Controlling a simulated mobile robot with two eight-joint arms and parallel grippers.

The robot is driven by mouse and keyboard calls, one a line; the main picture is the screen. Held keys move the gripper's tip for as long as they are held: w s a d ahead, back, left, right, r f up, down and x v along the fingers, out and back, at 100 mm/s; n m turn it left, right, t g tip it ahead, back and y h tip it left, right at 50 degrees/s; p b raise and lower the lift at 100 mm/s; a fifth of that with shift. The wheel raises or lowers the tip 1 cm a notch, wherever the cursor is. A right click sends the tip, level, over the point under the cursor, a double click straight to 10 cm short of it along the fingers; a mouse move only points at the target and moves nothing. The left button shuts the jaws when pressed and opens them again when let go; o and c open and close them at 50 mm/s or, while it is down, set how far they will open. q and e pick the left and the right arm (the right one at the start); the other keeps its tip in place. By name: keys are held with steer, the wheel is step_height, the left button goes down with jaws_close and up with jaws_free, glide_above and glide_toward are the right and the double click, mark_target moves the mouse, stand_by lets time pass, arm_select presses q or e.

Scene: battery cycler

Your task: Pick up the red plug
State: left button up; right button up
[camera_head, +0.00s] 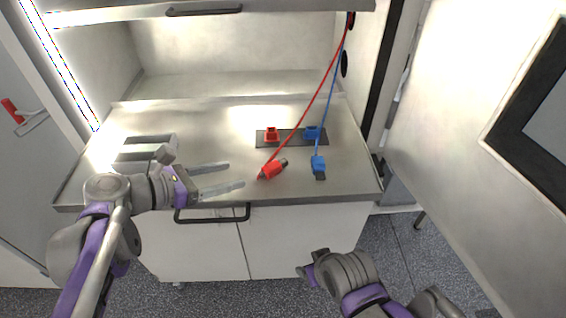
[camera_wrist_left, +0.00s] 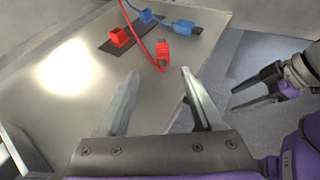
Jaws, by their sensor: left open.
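The red plug (camera_head: 272,169) lies on the metal worktop near its front edge, with a red cable running up from it. It also shows in the left wrist view (camera_wrist_left: 162,52), just beyond the fingertips. My left gripper (camera_head: 236,175) is open and empty, a short way left of the plug, its fingers pointing toward it. In the left wrist view the plug lies between the lines of the two fingers (camera_wrist_left: 160,73), not touching them. My right gripper (camera_wrist_left: 234,98) is apart from the worktop, its two fingers spaced and empty.
A red socket (camera_head: 271,134) and a blue socket (camera_head: 311,132) sit on a dark plate behind the plug. A handle (camera_head: 212,218) is below the worktop edge.

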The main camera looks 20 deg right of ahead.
mark_target(264, 170)
arm_select(q)
steer(key=x, duration=0.9)
steer(key=shift+s+d+p, duration=0.2)
steer(key=shift+p, duration=0.15)
steer(key=shift+w+d+f, duration=0.2)
steer(key=shift+d+f, duration=0.05)
steer(key=shift+d, duration=0.15)
steer(key=shift+s, duration=0.1)
steer(key=shift+a, duration=0.1)
steer(key=shift+c, duration=1)
jaws_close()
